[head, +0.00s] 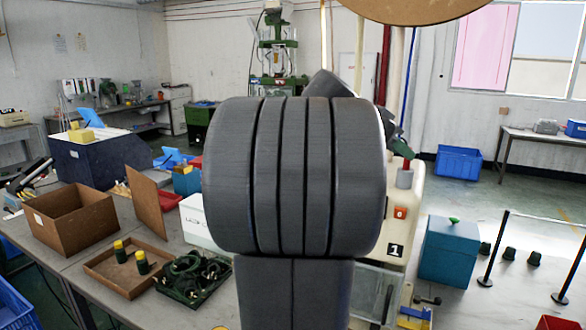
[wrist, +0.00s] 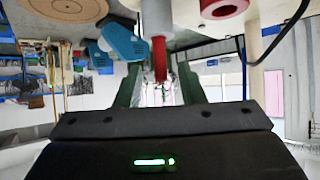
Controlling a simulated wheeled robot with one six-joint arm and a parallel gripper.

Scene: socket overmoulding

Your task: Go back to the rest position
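My gripper (wrist: 160,76) shows in the wrist view, with two green fingers spread apart. I see nothing held between them; a red post (wrist: 159,58) and the room behind show through the gap. In the head view my dark grey arm fills the middle and hides most of the gripper. The arm stands in front of the cream machine (head: 432,205) marked with a 1.
A teal box (head: 449,250) stands right of the machine. A round brown disc (head: 412,8) hangs overhead.

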